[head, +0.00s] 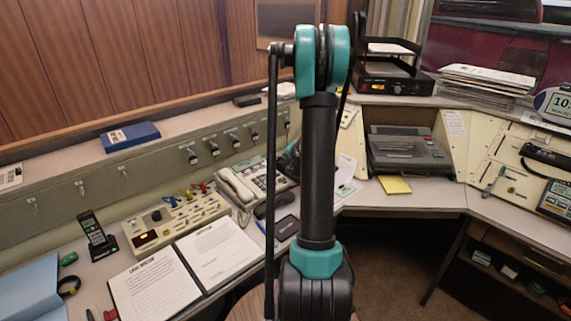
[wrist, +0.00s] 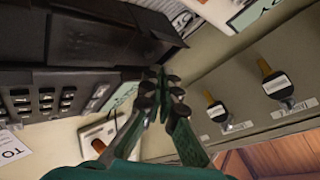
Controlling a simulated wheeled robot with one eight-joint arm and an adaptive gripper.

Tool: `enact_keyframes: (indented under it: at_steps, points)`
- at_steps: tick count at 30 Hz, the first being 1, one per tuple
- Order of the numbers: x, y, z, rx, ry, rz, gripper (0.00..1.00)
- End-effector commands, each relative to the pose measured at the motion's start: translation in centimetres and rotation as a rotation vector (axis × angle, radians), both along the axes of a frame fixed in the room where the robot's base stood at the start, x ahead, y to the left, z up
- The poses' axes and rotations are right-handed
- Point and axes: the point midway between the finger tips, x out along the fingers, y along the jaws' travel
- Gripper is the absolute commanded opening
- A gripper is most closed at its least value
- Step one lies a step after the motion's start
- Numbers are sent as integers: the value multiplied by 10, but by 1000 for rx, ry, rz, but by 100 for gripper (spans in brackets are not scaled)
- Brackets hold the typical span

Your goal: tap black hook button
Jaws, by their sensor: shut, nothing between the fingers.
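I cannot single out the black hook button in either view. A cream desk telephone (head: 238,186) with its handset lies on the desk left of my arm. A black cordless phone (head: 94,232) stands in its cradle further left. My gripper (wrist: 163,80) is shut and empty in the wrist view. Its tips are in the gap between a black machine (wrist: 85,35) with rows of buttons and a panel with key switches (wrist: 276,84). I cannot tell whether the tips touch anything.
A cream switch box (head: 177,222) and an open binder (head: 215,250) lie on the desk. The grey panel (head: 105,188) with keys runs along the back. A dark machine (head: 408,150) sits right of my arm, with a yellow pad (head: 394,185) in front.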

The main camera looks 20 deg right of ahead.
Motion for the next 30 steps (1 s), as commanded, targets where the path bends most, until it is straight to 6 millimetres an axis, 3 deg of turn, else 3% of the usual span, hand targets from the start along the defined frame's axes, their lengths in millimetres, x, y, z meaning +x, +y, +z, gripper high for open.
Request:
enact_keyframes:
  at_steps: [30]
  points:
    - [1, 0, -8, 0, 0, 0, 0]
